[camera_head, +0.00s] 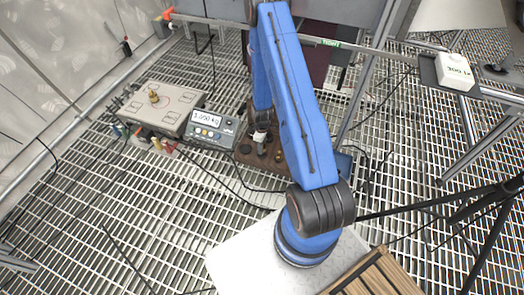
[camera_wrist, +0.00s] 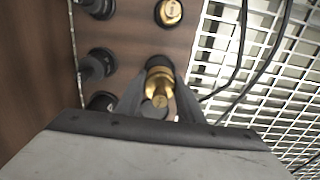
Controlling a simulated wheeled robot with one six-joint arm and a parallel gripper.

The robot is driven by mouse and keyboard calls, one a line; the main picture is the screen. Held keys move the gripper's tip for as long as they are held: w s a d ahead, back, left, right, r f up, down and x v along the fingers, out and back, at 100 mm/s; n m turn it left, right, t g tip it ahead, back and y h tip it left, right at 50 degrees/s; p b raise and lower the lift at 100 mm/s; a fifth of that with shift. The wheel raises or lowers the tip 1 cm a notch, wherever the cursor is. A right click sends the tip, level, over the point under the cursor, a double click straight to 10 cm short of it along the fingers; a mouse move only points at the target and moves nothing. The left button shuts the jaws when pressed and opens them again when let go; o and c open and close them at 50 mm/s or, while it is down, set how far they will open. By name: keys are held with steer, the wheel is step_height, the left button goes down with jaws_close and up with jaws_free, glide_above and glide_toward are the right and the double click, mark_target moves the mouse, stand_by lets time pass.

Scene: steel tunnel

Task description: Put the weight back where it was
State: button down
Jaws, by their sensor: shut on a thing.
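A brass weight (camera_wrist: 160,82) is between the fingers of my gripper (camera_wrist: 160,100) in the wrist view, and the gripper is shut on it. The weight is at a dark round socket in the brown wooden block (camera_wrist: 130,35); I cannot tell whether it is seated or just above. In the head view my gripper (camera_head: 262,137) points down at the same block (camera_head: 245,155), and the held weight is mostly hidden. Another brass weight (camera_wrist: 169,12) sits in the block. A further brass weight (camera_head: 153,96) stands on the scale's pan (camera_head: 175,103).
Several dark round pieces (camera_wrist: 98,65) line the block's left side. The scale's display (camera_head: 207,120) appears to read 1.000 kg. A white box (camera_head: 454,71) marked 300 sits on a shelf at right. Cables (camera_head: 240,180) cross the steel grating. A wooden slatted crate (camera_head: 375,275) is near the front.

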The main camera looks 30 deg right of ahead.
step_height(320, 180, down, 4)
steer(key=shift+r, duration=0.25)
steer(key=c, duration=1.2)
jaws_free()
